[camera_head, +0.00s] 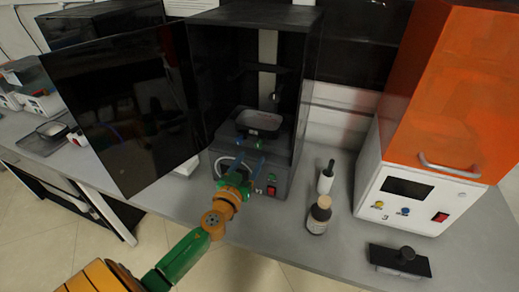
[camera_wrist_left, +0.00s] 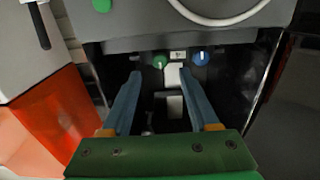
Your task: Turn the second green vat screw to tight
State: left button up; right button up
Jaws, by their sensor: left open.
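The black printer (camera_head: 288,60) stands open, with a grey vat (camera_head: 258,122) inside it. A green vat screw (camera_wrist_left: 160,61) shows at the vat's front in the left wrist view, with a blue screw (camera_wrist_left: 201,58) to its right. In the head view the green screw (camera_head: 260,146) is small and partly crowded by my fingers. My left gripper (camera_head: 250,162) reaches in from the front. Its blue fingers (camera_wrist_left: 160,75) are open, and the green screw appears between their tips; I cannot tell whether they touch it. A second green screw cannot be made out. My right gripper is out of view.
The printer's dark door (camera_head: 120,110) is swung open at left. A white machine with an orange cover (camera_head: 455,85) is at far right, behind a black handled block (camera_head: 400,261).

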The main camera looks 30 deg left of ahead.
aim_at(258, 147)
pick_arm(q)
jog(key=x, duration=0.5)
jog(key=shift+w+a, duration=0.1)
jog(key=shift+w, duration=0.05)
grip_shut()
